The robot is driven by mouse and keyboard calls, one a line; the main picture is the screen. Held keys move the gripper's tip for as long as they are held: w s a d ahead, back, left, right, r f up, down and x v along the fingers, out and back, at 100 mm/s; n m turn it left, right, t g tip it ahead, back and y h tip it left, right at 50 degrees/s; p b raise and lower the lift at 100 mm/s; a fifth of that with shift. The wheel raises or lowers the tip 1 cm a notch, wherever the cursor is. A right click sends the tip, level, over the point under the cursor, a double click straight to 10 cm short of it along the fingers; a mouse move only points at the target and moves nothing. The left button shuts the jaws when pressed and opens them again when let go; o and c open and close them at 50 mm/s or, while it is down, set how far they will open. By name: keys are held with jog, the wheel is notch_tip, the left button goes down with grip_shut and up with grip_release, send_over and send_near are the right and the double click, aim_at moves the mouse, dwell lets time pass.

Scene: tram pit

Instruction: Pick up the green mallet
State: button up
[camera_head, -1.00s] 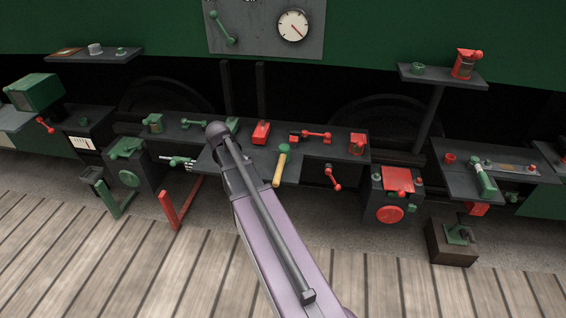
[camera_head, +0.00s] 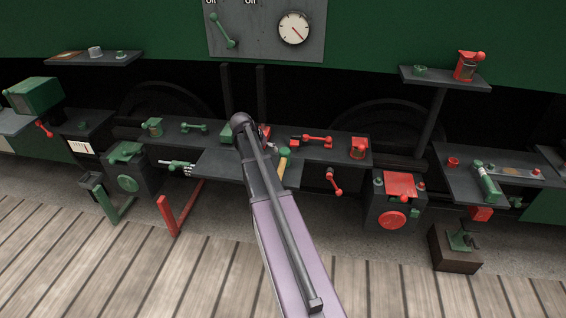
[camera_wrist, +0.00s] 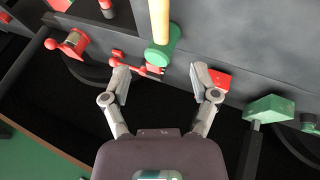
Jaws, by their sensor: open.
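The green mallet has a green head (camera_head: 284,153) and a yellow handle, and lies on the dark bench at the middle of the head view. My arm hides part of the handle there. In the wrist view the green mallet (camera_wrist: 163,50) is at top centre, its handle running up out of the picture. My gripper (camera_wrist: 162,78) is open and empty, one finger on each side below the head in the picture. The head appears beyond the fingertips, and I see no contact. In the head view my arm hides the gripper.
A red block (camera_wrist: 220,80) is close by the right finger and a red double-ended lever (camera_wrist: 138,64) by the left one. A green block (camera_wrist: 268,109) is further right. In the head view the red lever (camera_head: 316,139) is right of the mallet. Several other fittings crowd the benches.

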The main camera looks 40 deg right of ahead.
aim_at(282, 166)
jog(key=shift+b+x, duration=2.85)
jog(key=shift+x, duration=0.6)
jog(key=shift+d+f+b, duration=0.35)
jog(key=shift+f+b, duration=0.15)
jog(key=shift+f, duration=0.05)
jog(key=shift+b+x, duration=2.1)
jog(key=shift+x, duration=0.5)
jog(key=shift+w+d+r, duration=0.15)
jog(key=shift+d, duration=0.05)
jog(key=shift+f, duration=0.25)
grip_shut()
